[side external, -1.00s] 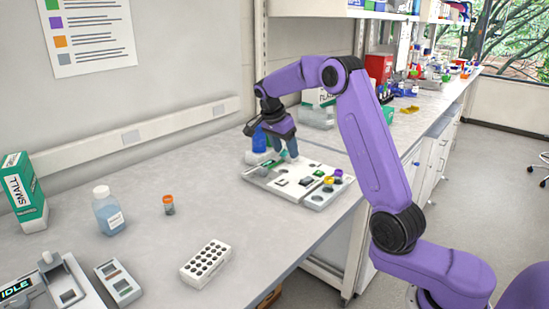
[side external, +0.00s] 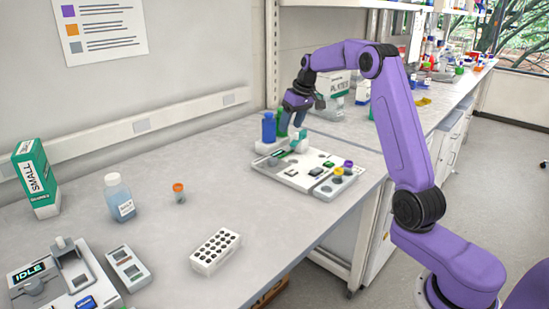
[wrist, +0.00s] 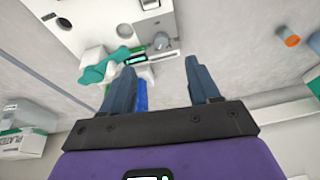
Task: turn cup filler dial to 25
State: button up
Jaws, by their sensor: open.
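A white device (side external: 288,176) stands on the bench below and in front of my gripper in the side view. In the wrist view its white body (wrist: 186,42) carries a small green-lit display (wrist: 136,60) and a round grey knob (wrist: 161,41) that looks like the dial. The dial's number is too small to read. My gripper (wrist: 158,72) is open and empty, its two fingers spread below the display and knob in the picture. It also shows in the side view (side external: 295,121), raised above the device's back edge, apart from the dial.
A blue bottle (side external: 268,128) and a green item stand by the device's back. A tray with coloured caps (side external: 336,184) adjoins its right. A PLATES box (side external: 332,86) is behind. A white tube rack (side external: 215,250), an orange-capped vial (side external: 179,194) and an IDLE machine (side external: 50,280) lie left.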

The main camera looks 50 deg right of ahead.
aim_at(273, 159)
jog(key=w+f+n, duration=0.1)
jog(key=w+f, duration=0.1)
jog(key=f, duration=0.3)
jog(key=w+f+n, duration=0.1)
jog(key=w+f, duration=0.2)
jog(key=f, duration=0.2)
jog(key=w+f+n+t, duration=0.1)
jog(key=w+f, duration=0.1)
jog(key=f, duration=0.3)
jog(key=shift+w+a+f, duration=0.1)
jog(key=shift+w, duration=0.05)
jog(key=c, duration=1)
jog(key=shift+c, duration=0.2)
jog(key=shift+a+m+h, duration=0.1)
jog(key=shift+m+h, duration=0.6)
jog(key=shift+m, duration=1.6)
